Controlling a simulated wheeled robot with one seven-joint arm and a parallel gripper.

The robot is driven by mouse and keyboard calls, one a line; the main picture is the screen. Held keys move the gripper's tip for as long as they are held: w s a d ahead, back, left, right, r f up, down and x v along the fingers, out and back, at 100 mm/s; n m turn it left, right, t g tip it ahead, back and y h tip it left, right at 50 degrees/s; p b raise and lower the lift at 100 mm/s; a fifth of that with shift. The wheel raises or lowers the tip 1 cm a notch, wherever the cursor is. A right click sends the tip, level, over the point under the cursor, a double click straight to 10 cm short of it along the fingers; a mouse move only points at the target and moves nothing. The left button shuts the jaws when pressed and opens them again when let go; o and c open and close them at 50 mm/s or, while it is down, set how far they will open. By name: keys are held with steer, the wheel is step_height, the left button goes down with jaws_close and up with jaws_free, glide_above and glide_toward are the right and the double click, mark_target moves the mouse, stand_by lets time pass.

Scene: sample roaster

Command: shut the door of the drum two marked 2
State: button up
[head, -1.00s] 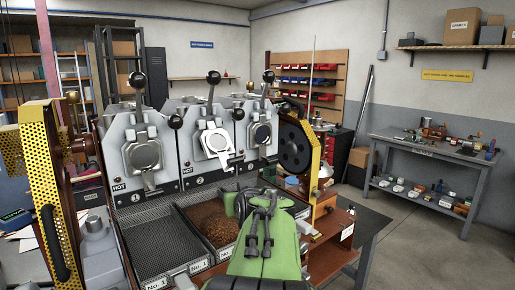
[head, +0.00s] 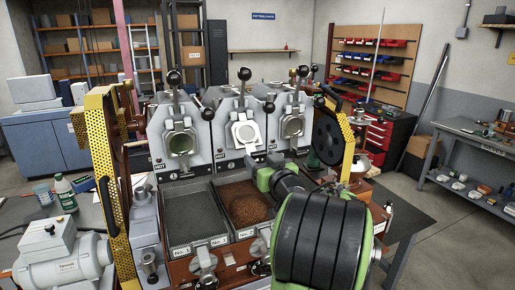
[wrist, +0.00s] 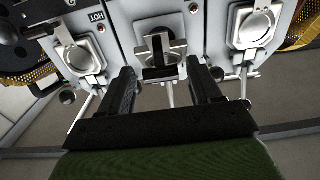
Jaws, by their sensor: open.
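Drum two (head: 243,122), marked 2, is the middle of three roaster drums in the head view. Its door (head: 246,133) is a bright plate that appears to stand out from the drum front. In the wrist view, which looks upside down, drum two's front is in the middle, with the door (wrist: 160,73) seen as a dark bar and a pale plate. My gripper (wrist: 161,68) is open there, its two black fingers on either side of the door, apparently empty. I cannot tell whether they touch it. In the head view my green arm hides the fingers.
Drum one (head: 180,138) is at left and drum three (head: 292,122) at right. Levers with black knobs rise above the drums. Below are a mesh tray (head: 193,241) and a tray of brown beans (head: 246,204). Yellow perforated guards (head: 101,150) flank the machine.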

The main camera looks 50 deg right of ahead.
mark_target(251, 138)
steer(key=x, duration=0.3)
steer(key=shift+w+d+p, duration=0.25)
steer(key=shift+p, duration=0.1)
steer(key=shift+a, duration=0.1)
jaws_close()
